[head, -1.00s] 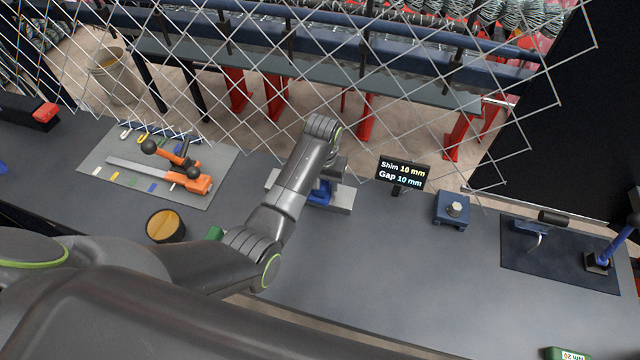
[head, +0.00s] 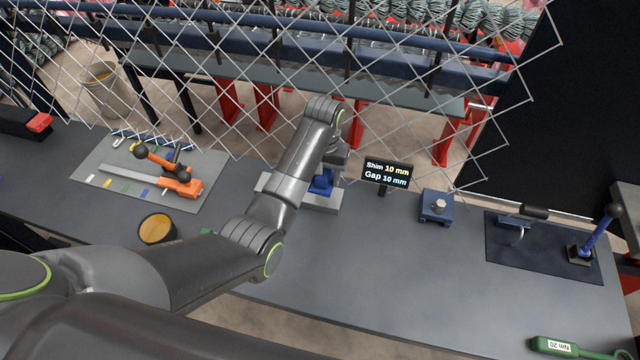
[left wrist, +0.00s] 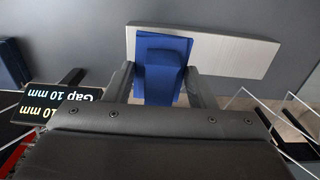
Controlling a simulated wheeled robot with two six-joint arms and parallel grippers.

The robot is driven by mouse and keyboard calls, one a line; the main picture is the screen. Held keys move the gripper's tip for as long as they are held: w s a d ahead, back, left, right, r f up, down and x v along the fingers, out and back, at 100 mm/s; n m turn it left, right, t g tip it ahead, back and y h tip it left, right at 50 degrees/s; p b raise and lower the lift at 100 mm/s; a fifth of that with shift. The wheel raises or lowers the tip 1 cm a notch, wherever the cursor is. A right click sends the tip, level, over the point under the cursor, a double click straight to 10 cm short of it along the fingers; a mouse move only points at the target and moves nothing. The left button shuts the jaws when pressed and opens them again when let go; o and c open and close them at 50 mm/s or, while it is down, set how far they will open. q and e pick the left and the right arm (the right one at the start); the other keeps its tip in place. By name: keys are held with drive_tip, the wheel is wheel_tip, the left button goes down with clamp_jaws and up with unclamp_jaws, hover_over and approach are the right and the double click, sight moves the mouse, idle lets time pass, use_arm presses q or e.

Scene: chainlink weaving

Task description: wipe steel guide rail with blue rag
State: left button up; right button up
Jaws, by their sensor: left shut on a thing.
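The steel guide rail (head: 331,202) is a flat pale grey bar on the dark bench, partly hidden by my left arm in the head view. It also shows in the left wrist view (left wrist: 237,56). The blue rag (left wrist: 160,62) is between the fingers of my left gripper (left wrist: 161,86), which is shut on it. The rag lies over the rail, towards one end, and seems to touch it. In the head view the rag (head: 322,183) shows just below the gripper. My right gripper is not in view.
A display (head: 387,174) reading "Shim 10 mm, Gap 10 mm" stands right of the rail. An orange clamp tool (head: 180,185) and a round yellow-topped tin (head: 157,229) are at left.

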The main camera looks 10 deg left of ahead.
use_arm(q)
drive_tip(key=shift+w+d+r, duration=0.1)
drive_tip(key=shift+d+r, duration=0.05)
drive_tip(key=shift+r, duration=0.65)
drive_tip(key=shift+s+r, duration=0.2)
drive_tip(key=shift+r, duration=0.15)
drive_tip(key=shift+w, duration=0.2)
drive_tip(key=shift+s, duration=0.15)
